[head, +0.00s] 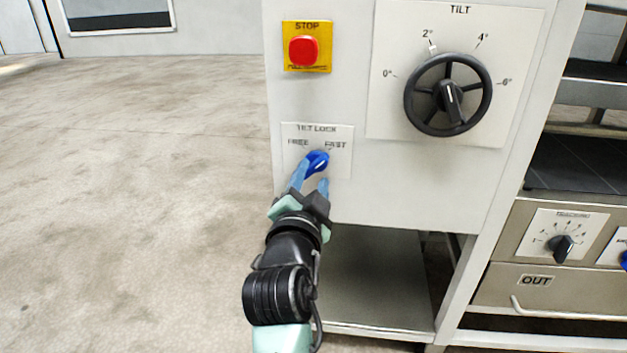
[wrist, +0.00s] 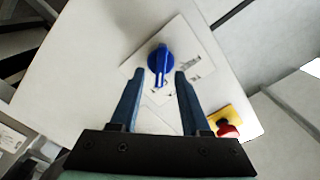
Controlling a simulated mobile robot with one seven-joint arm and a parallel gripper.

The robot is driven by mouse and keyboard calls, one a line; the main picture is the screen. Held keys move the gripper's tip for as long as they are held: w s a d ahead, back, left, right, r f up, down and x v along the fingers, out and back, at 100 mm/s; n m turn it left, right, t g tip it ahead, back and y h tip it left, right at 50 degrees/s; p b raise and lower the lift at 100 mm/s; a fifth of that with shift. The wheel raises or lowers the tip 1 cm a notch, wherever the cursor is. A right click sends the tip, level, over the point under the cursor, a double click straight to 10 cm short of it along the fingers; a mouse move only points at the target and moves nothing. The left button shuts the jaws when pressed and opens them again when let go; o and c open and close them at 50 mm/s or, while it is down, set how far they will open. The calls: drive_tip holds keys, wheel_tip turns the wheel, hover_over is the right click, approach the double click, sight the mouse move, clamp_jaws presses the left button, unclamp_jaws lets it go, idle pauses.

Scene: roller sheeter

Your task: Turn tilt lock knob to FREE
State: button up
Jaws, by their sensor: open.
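The tilt lock knob (head: 318,160) is blue with a white pointer line and sits on a white plate marked TILT LOCK (head: 340,165), with FREE at left and FAST at right. Its pointer aims up and right, toward FAST. In the wrist view the knob (wrist: 160,60) shows its white mark at the lower end. My gripper (head: 312,174) is open in front of the knob. In the wrist view its two fingertips (wrist: 158,75) stand on either side of the knob's pointer end, with gaps visible. How deep the tips reach around the knob is unclear.
A red STOP button (head: 304,51) on a yellow plate is above the lock plate. A black TILT handwheel (head: 447,95) is at upper right. A lower unit with a black dial (head: 562,247) is at right. The floor at left is clear.

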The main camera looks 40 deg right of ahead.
drive_tip(key=shift+x, duration=0.9)
clamp_jaws()
